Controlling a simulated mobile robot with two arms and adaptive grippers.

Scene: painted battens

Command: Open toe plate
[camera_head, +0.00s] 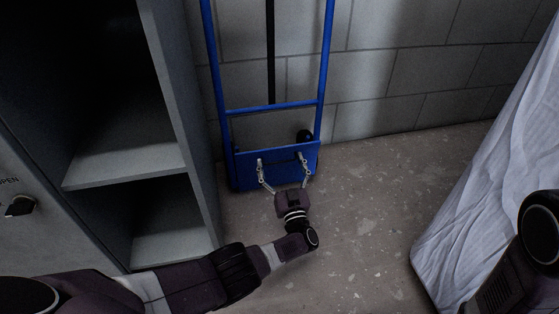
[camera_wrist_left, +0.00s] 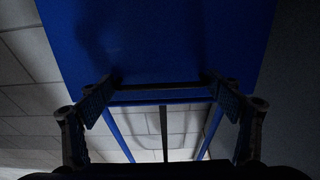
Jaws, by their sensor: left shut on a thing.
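The toe plate (camera_head: 280,172) is a blue panel at the foot of a blue hand truck (camera_head: 272,107). It looks folded up against the frame, close to the floor. My left gripper (camera_head: 281,161) reaches it from the front, its two fingers set wide apart against the plate and shut on it. In the left wrist view the toe plate (camera_wrist_left: 160,40) fills the top, with the fingers of the left gripper (camera_wrist_left: 160,84) at its near edge and the truck's rails beyond. The exact finger contact is too dark to see. My right gripper is out of view.
A grey shelf unit (camera_head: 125,165) stands close on the left, with a locker door (camera_head: 45,235) beside it. A block wall (camera_head: 400,85) is behind the truck. White draped sheeting (camera_head: 480,180) hangs on the right. The concrete floor (camera_head: 365,220) between is clear.

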